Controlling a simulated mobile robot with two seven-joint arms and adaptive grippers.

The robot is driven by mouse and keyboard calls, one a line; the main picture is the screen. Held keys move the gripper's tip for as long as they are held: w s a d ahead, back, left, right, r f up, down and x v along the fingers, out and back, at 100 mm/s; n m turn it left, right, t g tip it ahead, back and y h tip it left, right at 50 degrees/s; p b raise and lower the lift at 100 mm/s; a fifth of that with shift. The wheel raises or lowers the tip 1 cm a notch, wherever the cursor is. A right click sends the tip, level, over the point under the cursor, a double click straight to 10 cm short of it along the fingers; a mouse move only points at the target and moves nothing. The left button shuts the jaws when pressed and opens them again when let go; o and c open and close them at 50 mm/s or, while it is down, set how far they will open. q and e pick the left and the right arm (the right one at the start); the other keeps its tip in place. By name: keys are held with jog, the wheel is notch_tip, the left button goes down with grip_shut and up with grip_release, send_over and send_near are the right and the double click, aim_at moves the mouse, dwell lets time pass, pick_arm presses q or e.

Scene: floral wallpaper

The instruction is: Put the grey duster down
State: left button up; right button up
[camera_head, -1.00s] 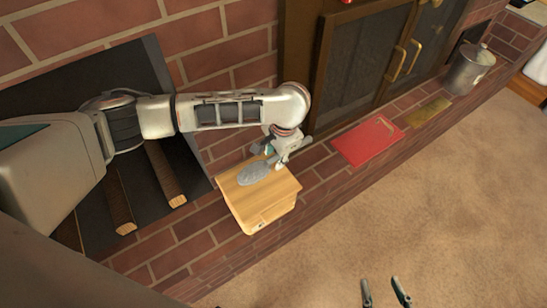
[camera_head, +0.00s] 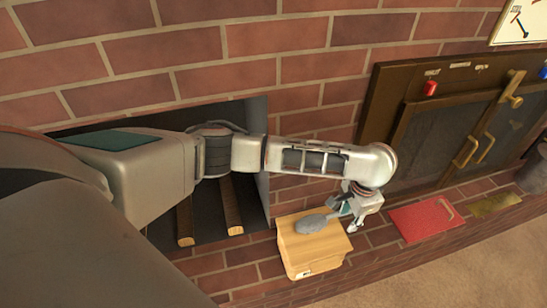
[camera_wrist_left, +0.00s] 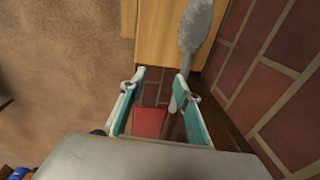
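The grey duster (camera_head: 311,223) lies on top of a light wooden box (camera_head: 312,252) on the brick hearth. Its head rests over the box top and its handle points toward my left gripper (camera_head: 346,211). In the left wrist view the duster (camera_wrist_left: 195,28) shows at the top, with its handle running down beside the right-hand finger. The left gripper (camera_wrist_left: 159,78) has its fingers spread wide apart, with the handle near one finger and not clamped between both. Whether that finger touches the handle, I cannot tell. My right gripper is out of view.
A red board (camera_head: 420,221) and a brass-coloured plate (camera_head: 494,205) lie on the hearth to the right. Behind are a fireplace screen (camera_head: 440,142) with brass handles, a brick wall, and a dark recess with logs (camera_head: 231,209). Carpet lies in front.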

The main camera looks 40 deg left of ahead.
pick_arm(q)
jog(key=s+d+f+n+t+h, duration=0.1)
jog(key=s+d+f+h, duration=0.3)
jog(key=s+d, duration=0.3)
jog(key=s+d+f+t+h, duration=0.1)
jog(key=s+d+f+h, duration=0.25)
jog(key=s+d, duration=0.35)
jog(key=s+a+n+t+y, duration=0.1)
jog(key=s+a, duration=0.5)
jog(key=a, duration=0.6)
jog(key=s+a+n+t+y, duration=0.1)
jog(key=s+a+t+y, duration=0.2)
jog(key=a, duration=0.9)
jog(key=s+t, duration=0.2)
jog(key=t, duration=0.1)
jog(key=shift+s+r+t, duration=0.2)
jog(key=shift+s+t, duration=0.1)
jog(key=shift+s, duration=0.1)
jog(key=shift+a+y, duration=0.1)
jog(key=shift+y, duration=0.15)
